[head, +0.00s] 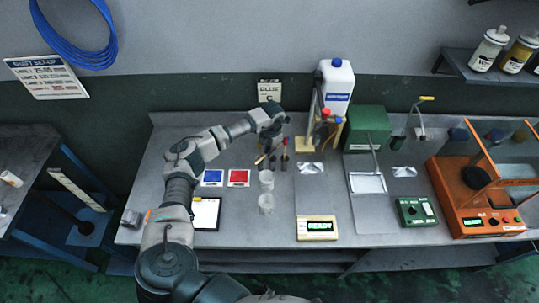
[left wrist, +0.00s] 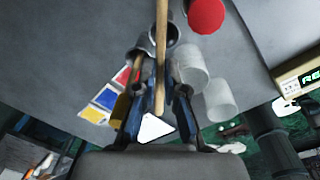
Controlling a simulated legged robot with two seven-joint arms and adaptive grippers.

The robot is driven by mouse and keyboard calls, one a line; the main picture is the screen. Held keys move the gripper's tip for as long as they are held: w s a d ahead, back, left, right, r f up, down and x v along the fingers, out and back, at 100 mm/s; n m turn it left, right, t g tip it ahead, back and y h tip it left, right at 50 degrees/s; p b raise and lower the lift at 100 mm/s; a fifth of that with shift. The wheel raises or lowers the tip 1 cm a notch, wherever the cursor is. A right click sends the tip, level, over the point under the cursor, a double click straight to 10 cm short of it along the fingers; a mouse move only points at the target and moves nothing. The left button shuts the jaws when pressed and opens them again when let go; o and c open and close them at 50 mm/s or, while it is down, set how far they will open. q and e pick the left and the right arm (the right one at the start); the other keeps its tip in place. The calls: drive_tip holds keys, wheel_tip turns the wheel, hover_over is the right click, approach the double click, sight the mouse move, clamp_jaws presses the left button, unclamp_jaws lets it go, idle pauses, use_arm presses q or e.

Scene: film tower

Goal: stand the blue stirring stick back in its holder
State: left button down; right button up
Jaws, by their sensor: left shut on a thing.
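My left gripper (head: 275,138) reaches over the back middle of the bench in the head view. In the left wrist view its fingers (left wrist: 158,88) are shut on a wooden stirring stick (left wrist: 162,35), which runs between them and out past the top edge. No blue shows on the stick; its far end is out of the picture. Two grey cups, one to the left (left wrist: 138,58) and one behind the stick (left wrist: 172,35), lie beyond the fingers. I cannot tell which is its holder. In the head view the stick's lower part is hard to make out among dark-ended sticks (head: 285,157). My right gripper is out of view.
Two clear beakers (head: 266,203) stand just in front of the gripper. Blue (head: 212,178) and red (head: 239,177) cards lie to the left. A white jug (head: 335,85) and stand are behind right. A READY display box (head: 317,228) sits near the front edge.

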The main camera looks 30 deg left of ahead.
sight(269, 159)
use_arm(q)
wheel_tip(269, 159, down, 4)
drive_tip(key=shift+s+r+p, duration=0.15)
drive_tip(key=shift+p, duration=0.2)
drive_tip(key=shift+f, duration=0.25)
drive_tip(key=shift+d+f+b, duration=0.1)
drive_tip(key=shift+f+b, duration=0.25)
drive_tip(key=shift+b, duration=0.1)
drive_tip(key=c, duration=1.2)
unclamp_jaws()
drive_tip(key=shift+s, duration=0.15)
drive_tip(key=shift+c, duration=0.2)
drive_tip(key=shift+f, duration=0.15)
